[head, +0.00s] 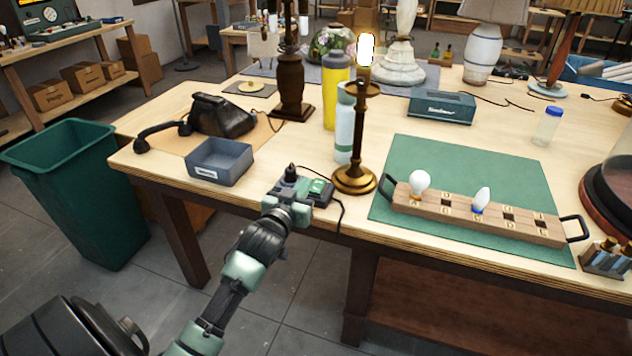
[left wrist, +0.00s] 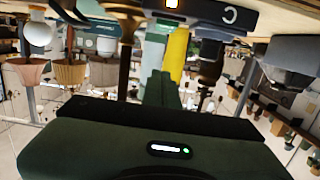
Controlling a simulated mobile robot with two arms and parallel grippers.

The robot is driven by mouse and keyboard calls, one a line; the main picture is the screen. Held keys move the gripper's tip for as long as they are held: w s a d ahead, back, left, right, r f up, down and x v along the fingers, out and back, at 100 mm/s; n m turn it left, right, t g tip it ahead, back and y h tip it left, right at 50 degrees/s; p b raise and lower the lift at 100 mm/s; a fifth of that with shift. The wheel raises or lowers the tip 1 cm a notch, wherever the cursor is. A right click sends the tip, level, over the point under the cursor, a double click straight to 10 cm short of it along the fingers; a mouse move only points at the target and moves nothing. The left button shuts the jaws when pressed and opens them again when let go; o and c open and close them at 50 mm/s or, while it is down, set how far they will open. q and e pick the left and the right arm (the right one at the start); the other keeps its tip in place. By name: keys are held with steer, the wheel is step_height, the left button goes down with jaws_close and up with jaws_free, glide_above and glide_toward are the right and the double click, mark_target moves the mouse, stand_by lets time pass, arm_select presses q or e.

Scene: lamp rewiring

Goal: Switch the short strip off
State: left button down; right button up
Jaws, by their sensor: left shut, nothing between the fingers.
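The short strip (head: 304,190) is a small dark block near the table's front edge, left of the brass lamp. A green switch (head: 318,187) is on its top and a black plug (head: 291,171) stands at its left end. My left gripper (head: 289,207) is shut and empty, at the strip's near side; whether it touches cannot be told. In the left wrist view, which looks upside down, the dark strip (left wrist: 205,14) runs along the top edge, with a small glowing orange-white patch on it. My right gripper is not in view.
A brass lamp (head: 354,178) with a glowing bulb stands close right of the strip. A grey-blue tray (head: 222,172) and black telephone (head: 222,117) are left. A wooden bulb rack (head: 478,218) lies on a green mat (head: 480,165). Bottles stand behind the lamp.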

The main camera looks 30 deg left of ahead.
arm_select(q)
glide_above(316, 188)
steer(key=shift+s+f+p, duration=0.3)
steer(key=shift+f+p, duration=0.1)
steer(key=shift+w+f, duration=0.2)
steer(key=shift+f, duration=0.45)
steer(key=shift+w+f, duration=0.15)
steer(key=shift+f, duration=1.25)
